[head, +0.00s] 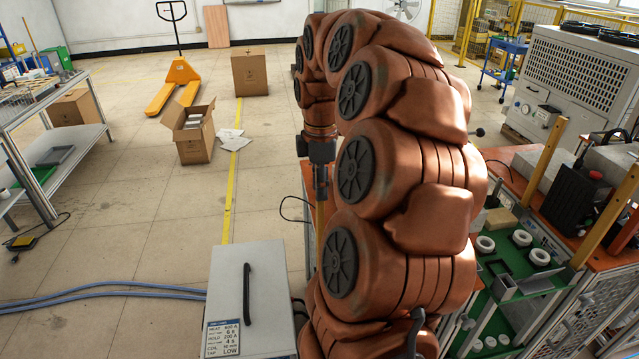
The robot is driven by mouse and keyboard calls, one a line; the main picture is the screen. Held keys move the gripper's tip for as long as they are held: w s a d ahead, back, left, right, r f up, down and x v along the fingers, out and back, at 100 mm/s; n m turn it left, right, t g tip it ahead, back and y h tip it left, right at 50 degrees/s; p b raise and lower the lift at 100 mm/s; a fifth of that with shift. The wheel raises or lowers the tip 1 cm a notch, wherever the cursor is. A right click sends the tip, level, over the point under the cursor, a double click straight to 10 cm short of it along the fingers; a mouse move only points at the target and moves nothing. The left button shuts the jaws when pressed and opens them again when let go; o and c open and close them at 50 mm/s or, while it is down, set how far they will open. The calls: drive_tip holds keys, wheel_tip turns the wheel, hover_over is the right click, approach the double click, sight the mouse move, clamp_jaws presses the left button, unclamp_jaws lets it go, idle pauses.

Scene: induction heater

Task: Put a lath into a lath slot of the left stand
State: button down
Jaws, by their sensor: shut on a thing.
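My gripper (321,192) hangs pointing down near the middle of the head view, left of my arm. It is shut on a lath (320,218), a narrow yellowish wooden strip that points down below the fingers. Its lower end is hard to make out beside the workbench edge. Two more wooden laths, a far one (545,160) and a near one (604,218), stand upright at the workbench on the right. I cannot clearly make out the left stand or its lath slots; my arm covers much of that area.
The orange-topped workbench (512,158) holds a black device (572,198) with a red button. A green tray (508,258) with white rings lies lower right. A grey cabinet (247,290) stands at the front. Blue hoses (110,291) cross the floor at left; open floor lies beyond.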

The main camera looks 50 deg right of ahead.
drive_tip(key=shift+f+b, duration=0.6)
drive_tip(key=shift+f, duration=0.45)
drive_tip(key=c, duration=0.8)
unclamp_jaws()
drive_tip(key=shift+r, duration=6.05)
